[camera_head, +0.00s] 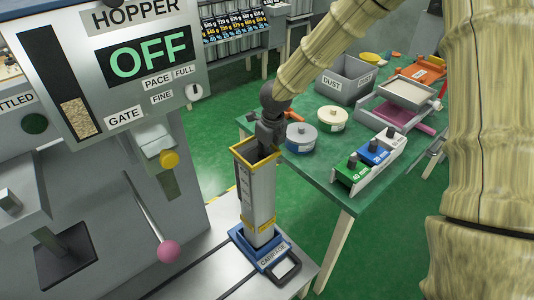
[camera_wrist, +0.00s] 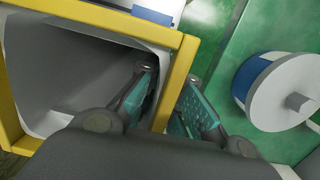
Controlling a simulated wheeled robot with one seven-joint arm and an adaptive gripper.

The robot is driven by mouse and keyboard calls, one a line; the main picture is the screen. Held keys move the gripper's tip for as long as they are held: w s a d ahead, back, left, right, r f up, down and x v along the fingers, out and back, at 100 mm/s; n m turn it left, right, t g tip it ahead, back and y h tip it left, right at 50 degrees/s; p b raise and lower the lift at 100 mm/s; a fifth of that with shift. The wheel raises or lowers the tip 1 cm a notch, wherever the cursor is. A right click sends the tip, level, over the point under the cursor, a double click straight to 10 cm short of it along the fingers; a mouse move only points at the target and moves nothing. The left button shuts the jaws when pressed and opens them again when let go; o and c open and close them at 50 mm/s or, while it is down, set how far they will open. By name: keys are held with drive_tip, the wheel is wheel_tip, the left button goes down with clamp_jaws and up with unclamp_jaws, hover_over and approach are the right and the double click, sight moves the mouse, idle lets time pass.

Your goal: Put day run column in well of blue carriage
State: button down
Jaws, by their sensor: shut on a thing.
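The tall grey column with yellow trim (camera_head: 258,192) stands upright over the blue carriage (camera_head: 243,243) on the pale bench. Its lower end meets the carriage's well in the picture; I cannot tell whether it is fully seated. The writing on its front is too small to read. My gripper (camera_head: 266,142) is shut on the column's top rim at the back. In the wrist view my gripper (camera_wrist: 167,95) has one finger inside the column (camera_wrist: 70,75) and one outside, with the yellow-edged wall between them. The column's inside looks empty.
The hopper machine (camera_head: 160,25), reading OFF, and a pink-knobbed lever (camera_head: 150,215) stand left of the column. Behind and right is a green table (camera_head: 320,175) with round tubs (camera_head: 301,137), a dust bin (camera_head: 345,80) and a block row (camera_head: 370,160). Green floor lies between.

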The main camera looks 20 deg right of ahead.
drive_tip(key=shift+f, duration=0.55)
idle(0.4)
drive_tip(key=c, duration=1.6)
unclamp_jaws()
drive_tip(key=r, duration=0.4)
drive_tip(key=s+r, duration=0.1)
drive_tip(key=r, duration=0.8)
drive_tip(key=shift+s+d, duration=0.25)
drive_tip(key=shift+d, duration=0.15)
